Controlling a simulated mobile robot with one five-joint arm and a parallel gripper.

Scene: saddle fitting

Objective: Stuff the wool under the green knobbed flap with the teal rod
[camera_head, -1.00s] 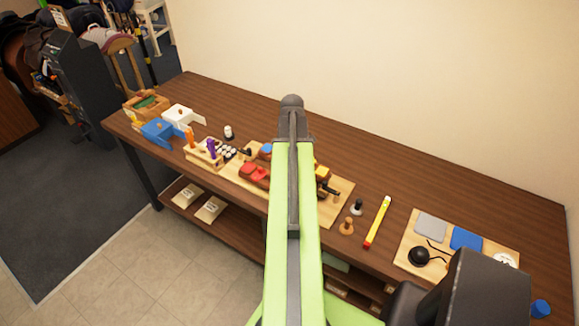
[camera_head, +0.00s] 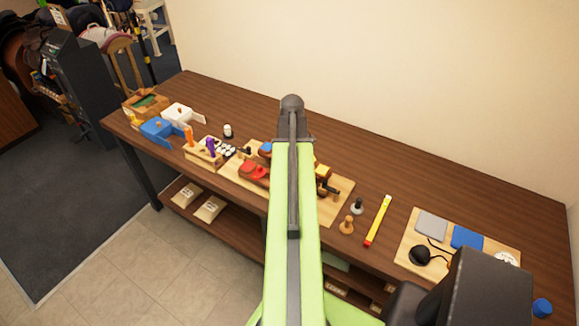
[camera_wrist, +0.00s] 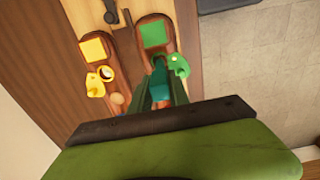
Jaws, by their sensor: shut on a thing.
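In the wrist view, a brown rounded block with a green square pad (camera_wrist: 153,34) lies near the top centre. The green knobbed flap (camera_wrist: 179,66) stands out at its lower right end. The teal rod (camera_wrist: 159,82) is between the fingers of my gripper (camera_wrist: 161,88), which is shut on it. The rod's far end reaches the near end of the green block, left of the flap; whether it touches is unclear. I cannot make out wool at the green flap. In the head view my arm hides the gripper, rod and green flap.
A similar block with a yellow pad (camera_wrist: 93,48) and yellow flap (camera_wrist: 95,86) lies to the left. In the head view, red pieces (camera_head: 254,171), a yellow-red stick (camera_head: 378,220) and a blue box (camera_head: 157,130) share the bench (camera_head: 330,165). Bare bench lies along the wall.

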